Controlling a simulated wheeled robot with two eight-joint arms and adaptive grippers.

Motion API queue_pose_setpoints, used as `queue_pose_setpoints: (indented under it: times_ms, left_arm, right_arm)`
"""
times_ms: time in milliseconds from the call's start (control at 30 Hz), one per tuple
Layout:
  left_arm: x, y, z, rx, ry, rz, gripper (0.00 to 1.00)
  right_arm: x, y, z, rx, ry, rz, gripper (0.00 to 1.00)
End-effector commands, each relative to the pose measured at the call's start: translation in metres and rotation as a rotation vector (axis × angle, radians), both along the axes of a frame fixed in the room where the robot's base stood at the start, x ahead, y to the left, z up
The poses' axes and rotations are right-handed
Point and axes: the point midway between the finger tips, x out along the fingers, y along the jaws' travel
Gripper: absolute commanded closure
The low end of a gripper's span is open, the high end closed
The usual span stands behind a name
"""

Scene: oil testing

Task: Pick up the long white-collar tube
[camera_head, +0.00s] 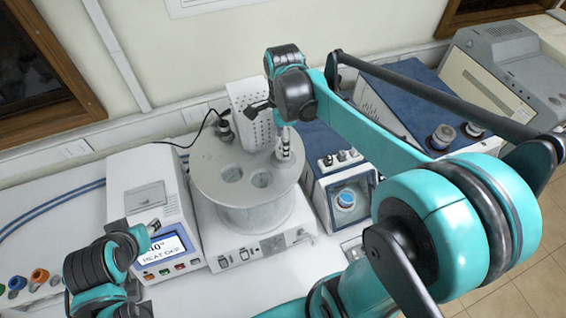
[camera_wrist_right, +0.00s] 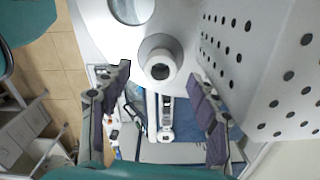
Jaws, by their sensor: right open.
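The long white-collar tube appears to be the upright piece (camera_head: 284,146) at the right rear of the round grey bath (camera_head: 215,187). In the right wrist view its pale round collar with a dark centre (camera_wrist_right: 158,65) is seen from above. Its lower part is hidden. My right gripper (camera_wrist_right: 161,72) is open, with one finger on each side of the collar and a gap on both sides. In the head view its hand is above the bath, mostly covered by my wrist. My left gripper (camera_head: 152,228) is at the lower left, before the heater display; its jaws are too small to read.
A white perforated panel (camera_head: 250,108) stands close behind the bath, and near my right finger in the wrist view. A black probe (camera_head: 224,127) with a cable is at the rear left. A display unit (camera_head: 150,195) and a blue device (camera_head: 345,160) flank the bath.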

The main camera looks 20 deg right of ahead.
Motion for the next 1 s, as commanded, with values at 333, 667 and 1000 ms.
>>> queue_pose_setpoints:
  times_ms: [333,667,1000]
  left_arm:
    - [0.000,0.000,0.003,0.000,0.000,0.000,0.60]
    - [0.000,0.000,0.002,0.000,0.000,0.000,0.60]
    - [0.000,0.000,0.002,0.000,0.000,0.000,0.60]
  right_arm:
    - [0.000,0.000,-0.043,0.000,0.000,0.000,0.40]
    - [0.000,0.000,-0.044,0.000,0.000,0.000,0.66]
    - [0.000,0.000,-0.044,0.000,0.000,0.000,1.00]
